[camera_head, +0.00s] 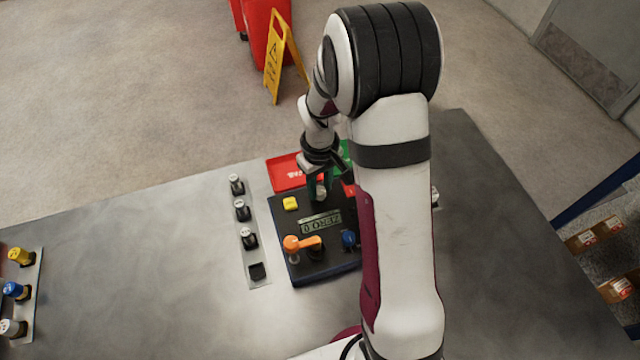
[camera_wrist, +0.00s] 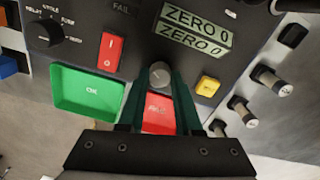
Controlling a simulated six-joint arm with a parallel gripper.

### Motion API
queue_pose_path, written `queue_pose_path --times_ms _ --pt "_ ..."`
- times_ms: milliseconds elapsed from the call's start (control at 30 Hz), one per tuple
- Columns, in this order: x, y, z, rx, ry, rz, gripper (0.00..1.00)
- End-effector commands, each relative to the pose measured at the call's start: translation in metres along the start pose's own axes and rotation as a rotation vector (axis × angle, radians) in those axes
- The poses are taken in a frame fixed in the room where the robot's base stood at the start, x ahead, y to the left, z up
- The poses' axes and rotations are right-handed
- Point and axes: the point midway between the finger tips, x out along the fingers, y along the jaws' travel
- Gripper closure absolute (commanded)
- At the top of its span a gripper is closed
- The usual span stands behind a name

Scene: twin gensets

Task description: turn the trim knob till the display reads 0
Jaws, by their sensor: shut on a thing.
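The trim knob (camera_wrist: 155,80) is a round grey knob on the dark control panel, between the display and the red tray in the wrist view. My gripper (camera_wrist: 157,78) is shut on it, with one green finger on each side. In the head view my gripper (camera_head: 320,188) comes down on the knob at the panel's far edge. The display (camera_wrist: 193,40) shows two lines in the wrist view, each reading "ZERO 0". The display (camera_head: 321,223) appears upside down in the head view.
Near the knob are a yellow button (camera_wrist: 207,86), a red rocker switch (camera_wrist: 111,51), a black selector (camera_wrist: 45,33), a green tray (camera_wrist: 88,92) and a red tray (camera_wrist: 158,112). An orange lever (camera_head: 302,243) and a strip of plugs (camera_head: 242,210) are close by.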

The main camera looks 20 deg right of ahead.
Motion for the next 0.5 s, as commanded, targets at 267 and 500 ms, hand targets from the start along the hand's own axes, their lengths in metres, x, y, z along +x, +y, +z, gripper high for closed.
queue_pose_path --times_ms 267,500 --pt "-0.0002 0.0001 0.0001 0.001 0.000 0.000 0.37" --pt "-0.0006 0.0000 0.0000 0.001 0.000 0.000 0.37"
